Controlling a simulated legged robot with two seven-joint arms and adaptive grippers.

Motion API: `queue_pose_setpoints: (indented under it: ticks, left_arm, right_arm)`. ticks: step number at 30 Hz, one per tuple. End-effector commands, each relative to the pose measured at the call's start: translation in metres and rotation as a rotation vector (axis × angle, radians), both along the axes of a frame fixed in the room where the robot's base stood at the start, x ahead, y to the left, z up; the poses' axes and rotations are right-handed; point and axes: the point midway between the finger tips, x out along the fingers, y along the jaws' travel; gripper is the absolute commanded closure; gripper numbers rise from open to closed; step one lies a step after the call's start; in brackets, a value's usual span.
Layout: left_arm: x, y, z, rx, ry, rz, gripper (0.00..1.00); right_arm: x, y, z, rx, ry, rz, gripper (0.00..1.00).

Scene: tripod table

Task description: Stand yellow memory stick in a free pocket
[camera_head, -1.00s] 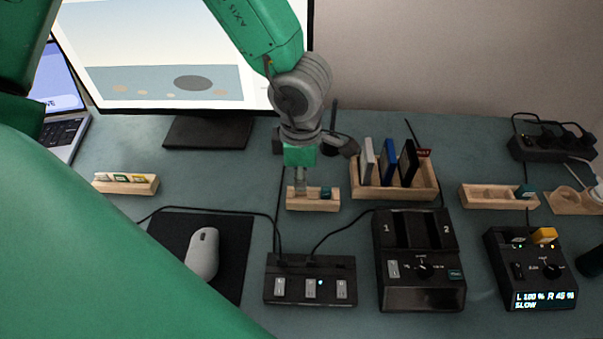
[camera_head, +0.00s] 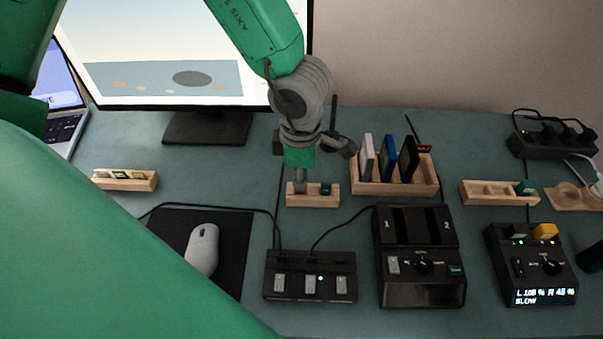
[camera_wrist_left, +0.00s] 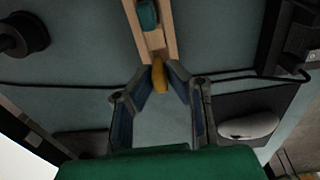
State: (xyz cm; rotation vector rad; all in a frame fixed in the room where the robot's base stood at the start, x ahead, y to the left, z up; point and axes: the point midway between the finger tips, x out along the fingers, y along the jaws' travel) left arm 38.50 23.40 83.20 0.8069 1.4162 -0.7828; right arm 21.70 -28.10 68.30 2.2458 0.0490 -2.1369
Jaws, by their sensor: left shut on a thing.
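My left gripper (camera_head: 300,187) is lowered at the left end of a small wooden pocket block (camera_head: 328,202). In the left wrist view, the gripper (camera_wrist_left: 160,80) is shut on the yellow memory stick (camera_wrist_left: 158,74) at the near end of the block (camera_wrist_left: 165,56). How deep the stick sits in the pocket I cannot tell. A teal stick (camera_head: 326,188) stands in the block's right part; it also shows in the wrist view (camera_wrist_left: 148,14). In the head view my gripper hides the yellow stick. My right gripper is not in view.
Another wooden block (camera_head: 474,199) with a teal stick stands at the right, and one (camera_head: 148,184) with several sticks at the left. Behind right is a wooden rack (camera_head: 366,188) with upright drives. Black devices (camera_head: 309,265) stand in front. A mouse (camera_head: 202,250) lies left.

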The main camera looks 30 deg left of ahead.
Motion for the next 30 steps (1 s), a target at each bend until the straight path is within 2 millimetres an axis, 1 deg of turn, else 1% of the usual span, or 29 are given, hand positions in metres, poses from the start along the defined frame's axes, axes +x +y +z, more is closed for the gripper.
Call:
queue_pose_setpoints:
  ticks: [20,21,22,30]
  left_arm:
    - [0.0,0.0,-0.018,0.0,0.0,0.0,1.0]
    - [0.0,0.0,-0.017,0.0,0.0,0.0,0.75]
    - [0.0,0.0,-0.017,0.0,0.0,0.0,0.64]
    - [0.0,0.0,-0.016,0.0,0.0,0.0,0.64]
  right_arm:
    - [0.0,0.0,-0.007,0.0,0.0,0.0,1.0]
    - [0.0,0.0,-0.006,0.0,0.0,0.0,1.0]
    - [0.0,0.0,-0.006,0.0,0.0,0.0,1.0]
    - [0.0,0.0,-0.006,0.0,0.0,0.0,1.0]
